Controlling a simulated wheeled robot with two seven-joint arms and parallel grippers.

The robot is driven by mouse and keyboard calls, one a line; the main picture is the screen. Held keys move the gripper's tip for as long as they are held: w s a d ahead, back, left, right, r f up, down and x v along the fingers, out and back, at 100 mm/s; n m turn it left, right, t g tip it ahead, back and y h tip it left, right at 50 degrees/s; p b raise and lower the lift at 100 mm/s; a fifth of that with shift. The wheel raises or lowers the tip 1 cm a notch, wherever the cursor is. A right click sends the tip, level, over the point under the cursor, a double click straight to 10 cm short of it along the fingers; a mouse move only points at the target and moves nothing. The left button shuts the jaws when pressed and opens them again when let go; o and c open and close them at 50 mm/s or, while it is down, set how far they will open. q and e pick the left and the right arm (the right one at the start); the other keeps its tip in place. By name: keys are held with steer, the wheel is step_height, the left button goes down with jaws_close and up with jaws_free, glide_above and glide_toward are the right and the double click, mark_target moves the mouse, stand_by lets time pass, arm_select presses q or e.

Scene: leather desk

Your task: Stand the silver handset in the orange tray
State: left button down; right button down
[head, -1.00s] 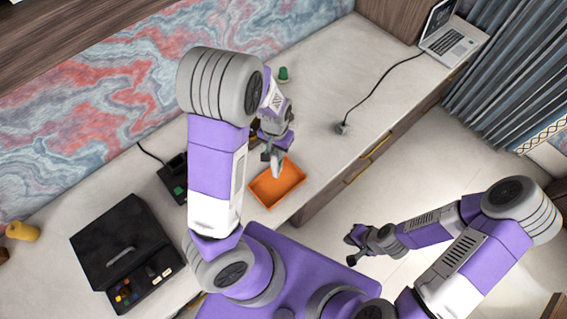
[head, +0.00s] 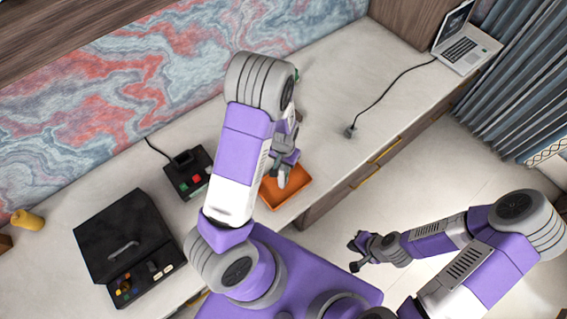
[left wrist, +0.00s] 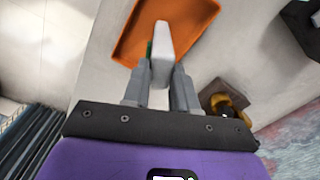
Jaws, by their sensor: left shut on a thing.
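The orange tray (head: 297,190) lies near the front edge of the desk; in the left wrist view its orange floor and rim (left wrist: 133,38) show beyond my fingers. My left gripper (head: 284,163) points down over the tray. In the left wrist view my left gripper (left wrist: 161,85) is shut on the pale silver handset (left wrist: 163,45), which sticks out past the fingertips towards the tray. I cannot tell whether the handset touches the tray floor. My right gripper (head: 357,254) is empty, its fingers apart, off the desk's front.
A black dock with red and green buttons (head: 187,174) stands left of my left arm. A black case (head: 122,238) is further left, with a yellow object (head: 27,220) beyond. A cable (head: 375,100) runs to a laptop (head: 463,45).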

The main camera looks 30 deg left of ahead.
arm_select(q)
steer(key=c, duration=0.9)
jaws_free()
steer(key=shift+f, duration=0.15)
steer(key=shift+r, duration=0.25)
step_height(320, 180, up, 12)
steer(key=p, duration=0.1)
steer(key=shift+p, duration=0.4)
steer(key=shift+f, duration=0.1)
